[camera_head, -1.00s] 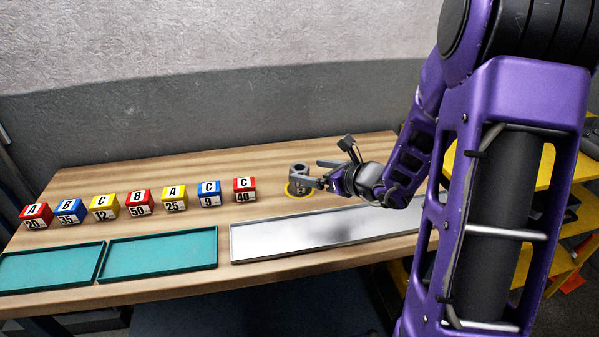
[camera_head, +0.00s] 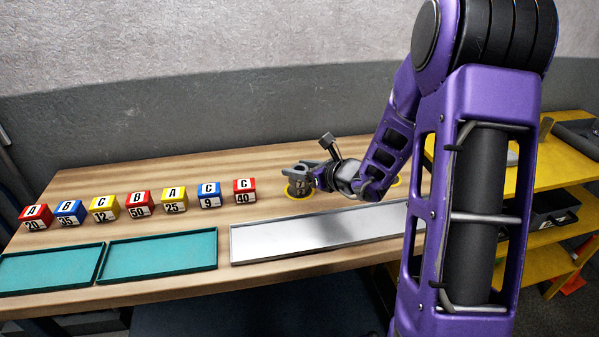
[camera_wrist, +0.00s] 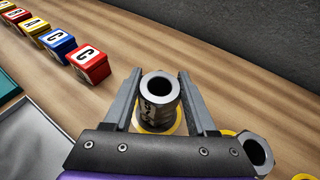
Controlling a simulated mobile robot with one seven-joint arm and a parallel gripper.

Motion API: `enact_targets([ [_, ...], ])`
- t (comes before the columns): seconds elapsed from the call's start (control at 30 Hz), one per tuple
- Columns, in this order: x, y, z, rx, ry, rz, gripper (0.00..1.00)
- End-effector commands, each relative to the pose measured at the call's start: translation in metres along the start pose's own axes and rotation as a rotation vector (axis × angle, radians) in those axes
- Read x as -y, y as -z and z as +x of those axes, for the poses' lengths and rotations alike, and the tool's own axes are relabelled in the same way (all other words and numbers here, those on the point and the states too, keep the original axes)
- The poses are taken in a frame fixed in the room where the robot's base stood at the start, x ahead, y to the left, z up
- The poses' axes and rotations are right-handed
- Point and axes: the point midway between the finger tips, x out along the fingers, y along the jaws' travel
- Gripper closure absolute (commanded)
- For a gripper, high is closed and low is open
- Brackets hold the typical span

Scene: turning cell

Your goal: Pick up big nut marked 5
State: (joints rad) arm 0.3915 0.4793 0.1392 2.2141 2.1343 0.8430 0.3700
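A grey, hollow cylindrical nut (camera_head: 299,187) stands upright inside a yellow ring on the wooden bench, right of the row of blocks. It also shows in the wrist view (camera_wrist: 158,108), with a dark mark on its side that I cannot read clearly. My gripper (camera_head: 300,170) reaches in from the right, low over the bench. In the wrist view its two fingers (camera_wrist: 159,75) stand on either side of the nut, with little gap, and I see no firm grip. A second grey nut (camera_wrist: 250,140) is right of the gripper.
Several lettered, numbered cubes stand in a row at left, the nearest a red cube (camera_head: 245,190). Two teal trays (camera_head: 160,255) and a long metal tray (camera_head: 320,234) lie along the front. A grey wall (camera_head: 200,110) rises behind. A yellow shelf (camera_head: 560,170) stands at right.

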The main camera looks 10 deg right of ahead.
Motion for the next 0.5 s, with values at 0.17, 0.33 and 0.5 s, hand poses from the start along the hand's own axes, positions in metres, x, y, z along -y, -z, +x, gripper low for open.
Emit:
enact_targets([
  [0.17,0.0,0.0,-0.0001,0.0,0.0,0.0,0.85],
  [0.33,0.0001,-0.0006,-0.0002,0.001,0.0,0.0,1.0],
  [0.5,0.0001,-0.0008,-0.0003,0.001,0.0,0.0,1.0],
])
